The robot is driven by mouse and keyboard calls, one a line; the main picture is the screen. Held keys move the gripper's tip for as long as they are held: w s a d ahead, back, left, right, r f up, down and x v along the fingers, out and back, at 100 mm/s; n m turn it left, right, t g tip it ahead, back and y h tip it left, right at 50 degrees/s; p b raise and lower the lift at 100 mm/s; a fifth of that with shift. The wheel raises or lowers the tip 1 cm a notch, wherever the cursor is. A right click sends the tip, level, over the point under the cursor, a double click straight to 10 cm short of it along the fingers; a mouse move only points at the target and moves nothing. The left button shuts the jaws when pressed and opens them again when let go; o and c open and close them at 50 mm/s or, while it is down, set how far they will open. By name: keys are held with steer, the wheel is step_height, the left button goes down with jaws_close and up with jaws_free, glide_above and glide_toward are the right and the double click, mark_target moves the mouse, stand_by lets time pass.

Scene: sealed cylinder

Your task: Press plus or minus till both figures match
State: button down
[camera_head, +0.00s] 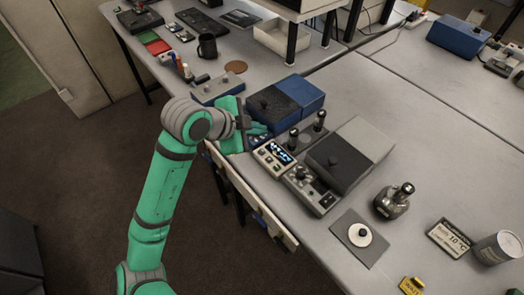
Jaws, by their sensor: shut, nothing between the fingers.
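A small beige control box (275,158) stands near the front edge of the table, with a lit blue-and-white display (281,149) and small buttons on its face. The display's figures and button marks are too small to read. A framed sign (450,238) at the right shows a line reading about "10 °C". My gripper (258,139) is shut and empty, just behind and left of the control box, close to its upper left edge. My wrist partly hides it, and I cannot tell if it touches the box.
A blue-and-black box (286,103) stands behind my gripper, and a grey lidded box (350,154) is right of the control box. A metal flask (393,203), a white can (498,247) and a grey plate with a white disc (359,236) are farther right.

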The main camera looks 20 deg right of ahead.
steer(key=shift+w+a+f, duration=0.1)
steer(key=shift+w+f, duration=0.05)
steer(key=shift+f, duration=3.3)
steer(key=shift+f, duration=0.15)
steer(key=shift+f, duration=0.3)
steer(key=shift+f, duration=0.35)
steer(key=shift+r, duration=0.8)
steer(key=shift+r, duration=2.55)
stand_by(0.4)
